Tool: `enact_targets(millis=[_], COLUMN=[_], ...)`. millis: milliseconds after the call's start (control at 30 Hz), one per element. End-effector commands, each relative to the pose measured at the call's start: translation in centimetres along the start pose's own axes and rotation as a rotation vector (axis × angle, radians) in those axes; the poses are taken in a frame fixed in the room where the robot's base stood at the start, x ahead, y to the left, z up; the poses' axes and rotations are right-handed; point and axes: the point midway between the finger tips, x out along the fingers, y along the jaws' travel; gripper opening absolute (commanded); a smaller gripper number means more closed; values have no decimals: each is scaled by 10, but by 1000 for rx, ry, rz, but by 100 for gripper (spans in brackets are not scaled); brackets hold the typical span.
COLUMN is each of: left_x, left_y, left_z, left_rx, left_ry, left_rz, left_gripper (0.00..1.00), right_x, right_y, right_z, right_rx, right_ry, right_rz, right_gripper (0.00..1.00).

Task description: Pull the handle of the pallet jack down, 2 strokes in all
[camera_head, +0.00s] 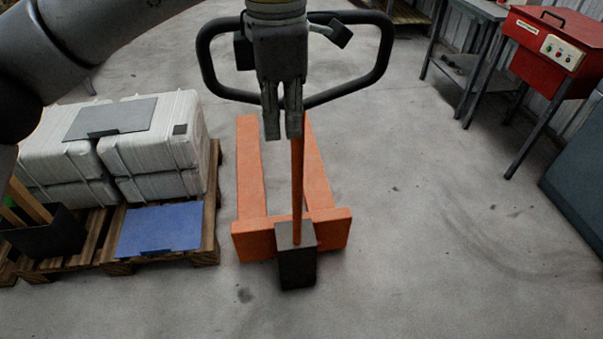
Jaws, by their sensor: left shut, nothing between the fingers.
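The orange pallet jack (333,223) stands on the floor in the middle of the head view, its forks pointing away from me. Its orange shaft (297,190) rises from the dark pump base toward a black loop handle (377,75) near the top. My left gripper (283,135) points down in front of the handle loop, its fingers shut with nothing between them. The fingertips overlap the lower bar of the loop and the top of the shaft in the picture; I cannot tell whether they touch. My right gripper is not in view.
A wooden pallet (208,235) at left bears white wrapped sacks (165,155), a blue clipboard-like sheet (160,228) and a black bin (45,235). A red control box (555,45) on a stand and a grey table (470,8) are at right. The floor right of the jack is clear.

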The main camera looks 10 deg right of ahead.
Motion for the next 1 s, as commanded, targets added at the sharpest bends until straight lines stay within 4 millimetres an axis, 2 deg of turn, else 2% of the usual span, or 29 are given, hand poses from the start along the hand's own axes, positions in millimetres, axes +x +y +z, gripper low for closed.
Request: enact_targets(millis=[133, 200, 600, 733, 1000], left_x=[-1, -5, -25, -23, -22], left_y=[0, 5, 59, 66, 67], left_z=[0, 0, -1, -1, -1], left_rx=[0, -2, -2, 0, 0], left_ry=[0, -1, 0, 0, -1], left_rz=[-1, -2, -3, -2, -1], left_gripper=[0, 0, 0, 0, 0], right_x=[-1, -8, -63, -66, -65], right_y=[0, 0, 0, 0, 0], right_z=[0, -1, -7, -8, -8], right_rx=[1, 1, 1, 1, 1], right_ry=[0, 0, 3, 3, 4], right_rz=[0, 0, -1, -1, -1], right_gripper=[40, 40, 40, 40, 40])
